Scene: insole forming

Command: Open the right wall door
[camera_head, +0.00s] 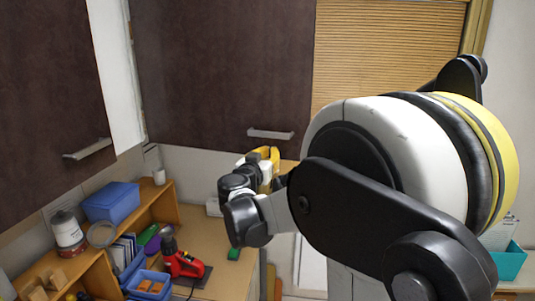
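The right wall door (220,70) is a dark brown panel on the upper back wall and looks closed. Its pale horizontal bar handle (270,133) sits near the panel's lower right corner. My arm reaches in from the right. My gripper (262,158) shows only in part, as small yellow and white pieces just below the handle in the picture. I cannot tell whether it touches the handle. Its fingers are too small and covered to show whether they are open or shut.
Another dark wall door (40,110) with its own handle (88,149) hangs at the left. Below, a wooden shelf (185,211) holds a blue box (111,202). A slatted shutter (385,50) is right of the door.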

